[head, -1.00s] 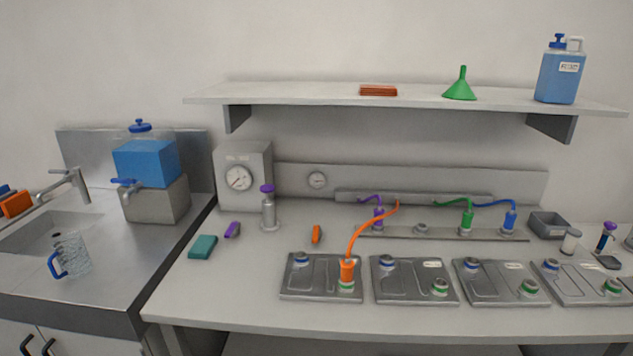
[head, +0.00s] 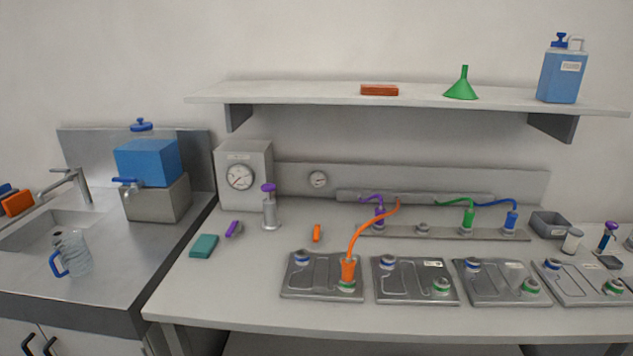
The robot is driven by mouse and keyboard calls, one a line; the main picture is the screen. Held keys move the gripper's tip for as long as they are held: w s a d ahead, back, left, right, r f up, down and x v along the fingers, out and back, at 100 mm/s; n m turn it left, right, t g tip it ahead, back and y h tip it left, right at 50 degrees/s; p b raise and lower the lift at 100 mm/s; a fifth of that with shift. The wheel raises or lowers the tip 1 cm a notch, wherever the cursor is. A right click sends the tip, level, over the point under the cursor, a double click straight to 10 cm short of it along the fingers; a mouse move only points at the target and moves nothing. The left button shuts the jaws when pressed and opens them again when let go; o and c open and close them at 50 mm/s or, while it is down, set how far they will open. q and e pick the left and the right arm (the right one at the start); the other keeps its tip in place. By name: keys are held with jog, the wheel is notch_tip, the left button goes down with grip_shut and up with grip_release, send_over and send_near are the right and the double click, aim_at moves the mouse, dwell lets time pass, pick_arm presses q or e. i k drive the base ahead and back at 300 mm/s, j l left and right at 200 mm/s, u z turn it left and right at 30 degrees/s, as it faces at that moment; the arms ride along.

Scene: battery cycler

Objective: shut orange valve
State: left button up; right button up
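An orange hose (head: 371,228) runs from the grey manifold bar (head: 345,195) at the back of the bench down to an orange connector (head: 347,271). The connector stands upright on the green-ringed port of the leftmost metal plate (head: 322,284). A small orange handle-like piece (head: 317,233) lies on the bench behind that plate. I cannot tell which orange part is the valve or whether it is open or shut. Neither of my grippers is in view.
Purple (head: 379,214), green (head: 468,217) and blue (head: 511,218) connectors stand on a rail behind several metal plates. A shelf (head: 420,96) overhangs the back. The bench's front left is clear.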

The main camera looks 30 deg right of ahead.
aim_at(318, 227)
jog(key=i+l+z, duration=0.35)
jog(key=l, duration=0.15)
jog(key=i+l+z, duration=0.25)
jog(key=l+z, duration=0.15)
jog(key=l, duration=0.1)
